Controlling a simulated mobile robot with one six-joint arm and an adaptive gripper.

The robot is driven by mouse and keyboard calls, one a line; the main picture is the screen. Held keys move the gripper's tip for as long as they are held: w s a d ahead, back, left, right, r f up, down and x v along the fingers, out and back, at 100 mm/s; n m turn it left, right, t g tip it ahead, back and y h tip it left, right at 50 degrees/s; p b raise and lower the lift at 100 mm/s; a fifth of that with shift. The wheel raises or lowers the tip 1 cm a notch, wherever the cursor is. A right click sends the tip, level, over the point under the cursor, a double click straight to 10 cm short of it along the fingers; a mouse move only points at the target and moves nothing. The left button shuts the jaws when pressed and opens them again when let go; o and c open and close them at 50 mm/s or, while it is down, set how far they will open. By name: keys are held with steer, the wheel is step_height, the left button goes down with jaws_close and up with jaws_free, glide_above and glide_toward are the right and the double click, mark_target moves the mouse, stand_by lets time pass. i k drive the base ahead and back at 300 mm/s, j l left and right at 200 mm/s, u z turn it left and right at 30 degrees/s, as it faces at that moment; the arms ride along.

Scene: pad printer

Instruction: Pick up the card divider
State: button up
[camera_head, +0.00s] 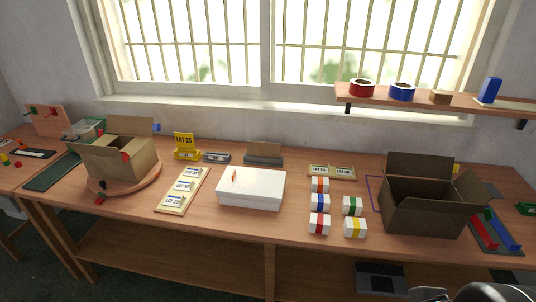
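A brown cardboard piece (264,149), which looks like the card divider, stands upright in a low grey holder (262,161) at the back of the bench, near the wall and behind the white box. Its lower edge is hidden in the holder. Only a rounded dark and light part of my arm shows at the bottom right corner, far from the cardboard piece. The fingers of my gripper are not in view.
A closed white box (251,190) stands in front of the holder. An open carton (118,158) sits on a round turntable at left, and a larger open carton (425,208) at right. Several small striped boxes stand between the white box and the larger carton. A shelf (440,100) overhangs the right.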

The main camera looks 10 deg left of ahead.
mark_target(268, 150)
steer(key=i+j, duration=1.5)
steer(key=j, duration=0.25)
